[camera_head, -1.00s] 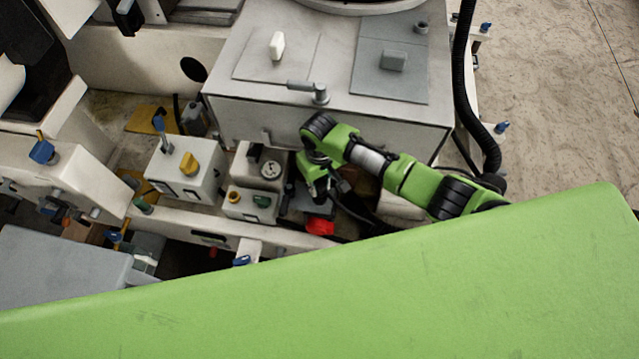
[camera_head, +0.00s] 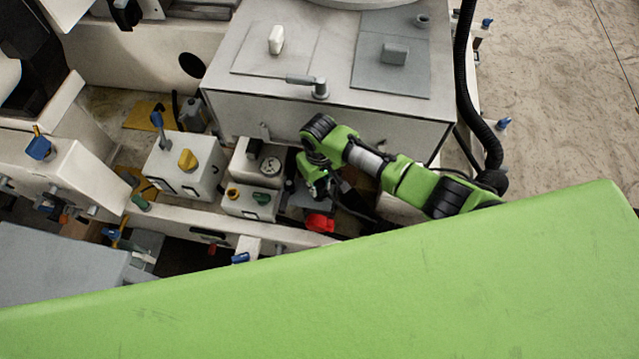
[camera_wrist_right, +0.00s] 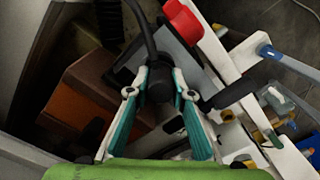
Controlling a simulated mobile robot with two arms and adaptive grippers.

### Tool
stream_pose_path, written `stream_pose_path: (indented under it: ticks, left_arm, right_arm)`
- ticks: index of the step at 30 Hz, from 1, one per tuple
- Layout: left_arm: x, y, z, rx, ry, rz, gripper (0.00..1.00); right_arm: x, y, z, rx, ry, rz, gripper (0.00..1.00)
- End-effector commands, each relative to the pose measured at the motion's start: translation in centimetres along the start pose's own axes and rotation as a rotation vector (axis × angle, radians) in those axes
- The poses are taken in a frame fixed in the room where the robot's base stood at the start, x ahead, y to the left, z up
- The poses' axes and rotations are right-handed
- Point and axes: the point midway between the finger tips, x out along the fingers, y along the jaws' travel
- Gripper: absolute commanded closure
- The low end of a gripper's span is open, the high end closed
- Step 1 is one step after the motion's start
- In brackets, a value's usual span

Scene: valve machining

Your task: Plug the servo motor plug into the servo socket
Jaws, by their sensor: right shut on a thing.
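My right gripper (camera_head: 317,187) hangs down beside the grey cabinet in the head view, its fingertips hard to make out. In the right wrist view, the teal fingers of my right gripper (camera_wrist_right: 158,95) are closed around a black plug (camera_wrist_right: 158,84). A thick black cable (camera_wrist_right: 146,35) runs from the plug toward the top of that view. The plug is above a dark grey plate (camera_wrist_right: 122,76). I cannot pick out the servo socket for certain; the plug and fingers cover part of the area below. My left gripper is not in view.
A red part (camera_head: 320,223) is close to the right gripper. White boxes with a gauge (camera_head: 270,166) and a yellow knob (camera_head: 188,160) stand to its left. The large grey cabinet (camera_head: 330,115) is behind it. A white rail (camera_wrist_right: 209,42) runs diagonally in the wrist view.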

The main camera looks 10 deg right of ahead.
Motion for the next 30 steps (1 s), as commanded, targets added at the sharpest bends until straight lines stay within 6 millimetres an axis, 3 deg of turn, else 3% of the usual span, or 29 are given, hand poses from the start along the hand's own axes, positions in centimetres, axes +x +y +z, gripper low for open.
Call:
stream_pose_path:
  ticks: [2,3,5,14,19,30]
  left_arm:
    - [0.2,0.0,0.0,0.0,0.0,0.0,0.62]
    - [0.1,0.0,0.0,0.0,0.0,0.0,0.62]
    - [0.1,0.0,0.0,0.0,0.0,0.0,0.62]
    - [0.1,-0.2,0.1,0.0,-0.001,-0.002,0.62]
    - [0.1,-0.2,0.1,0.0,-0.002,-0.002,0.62]
    - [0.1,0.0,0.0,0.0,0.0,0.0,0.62]
  right_arm:
    - [0.3,0.0,0.0,0.0,0.0,0.0,1.0]
    - [0.2,0.0,0.0,0.0,0.0,0.0,0.71]
    - [0.2,0.0,0.0,0.0,0.0,0.0,0.59]
    - [0.2,0.0,0.0,0.0,0.0,0.0,0.59]
    - [-0.9,0.0,-0.1,0.0,0.002,-0.001,0.59]
    - [-8.3,0.0,-0.1,-0.001,0.003,-0.001,0.59]
